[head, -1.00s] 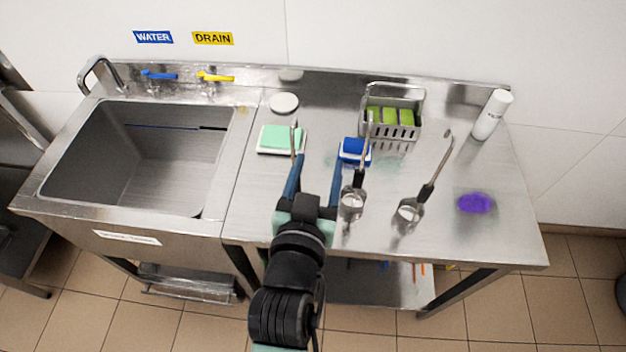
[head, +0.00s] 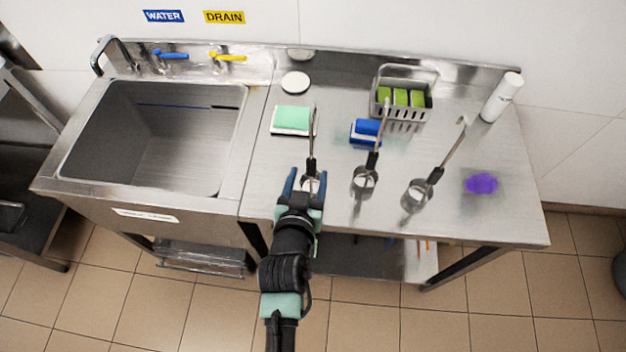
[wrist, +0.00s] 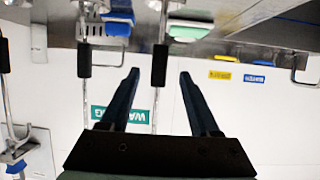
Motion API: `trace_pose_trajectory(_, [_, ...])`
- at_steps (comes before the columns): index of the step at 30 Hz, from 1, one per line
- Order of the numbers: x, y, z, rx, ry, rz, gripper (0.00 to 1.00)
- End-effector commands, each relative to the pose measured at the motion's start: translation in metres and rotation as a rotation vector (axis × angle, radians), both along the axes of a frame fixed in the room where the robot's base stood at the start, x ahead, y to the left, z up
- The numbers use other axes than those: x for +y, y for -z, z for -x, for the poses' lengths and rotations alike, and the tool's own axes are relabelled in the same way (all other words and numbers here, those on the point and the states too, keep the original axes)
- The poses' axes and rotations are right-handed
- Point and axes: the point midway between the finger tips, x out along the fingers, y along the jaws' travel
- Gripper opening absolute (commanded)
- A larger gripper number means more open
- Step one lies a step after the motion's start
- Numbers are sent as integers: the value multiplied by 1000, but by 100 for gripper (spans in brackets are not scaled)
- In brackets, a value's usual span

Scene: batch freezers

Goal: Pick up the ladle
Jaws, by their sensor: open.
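Three metal ladles with black grips are at the table's front part. The left ladle (head: 312,163) has its bowl partly hidden by my gripper (head: 307,183); the middle ladle (head: 372,162) and right ladle (head: 434,176) stand to the right. My gripper is open and empty, its two blue fingers on either side of the left ladle's lower part. In the wrist view, the left ladle's black grip (wrist: 160,65) shows between and just beyond the fingertips (wrist: 158,73). Another ladle's grip (wrist: 84,60) is left of the fingers. Contact cannot be seen.
A green sponge (head: 292,117) on a white tray lies behind the left ladle. The sink (head: 150,140) is left.

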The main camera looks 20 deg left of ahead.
Motion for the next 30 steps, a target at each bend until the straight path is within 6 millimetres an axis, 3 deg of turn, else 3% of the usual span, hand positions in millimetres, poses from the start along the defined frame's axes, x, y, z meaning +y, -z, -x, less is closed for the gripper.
trace_pose_trajectory(13, [8, 15, -41, -1, 0, 0, 62])
trace_pose_trajectory(24, [10, 19, -46, -1, 0, 0, 62])
trace_pose_trajectory(30, [9, 19, -46, -1, 0, 0, 26])
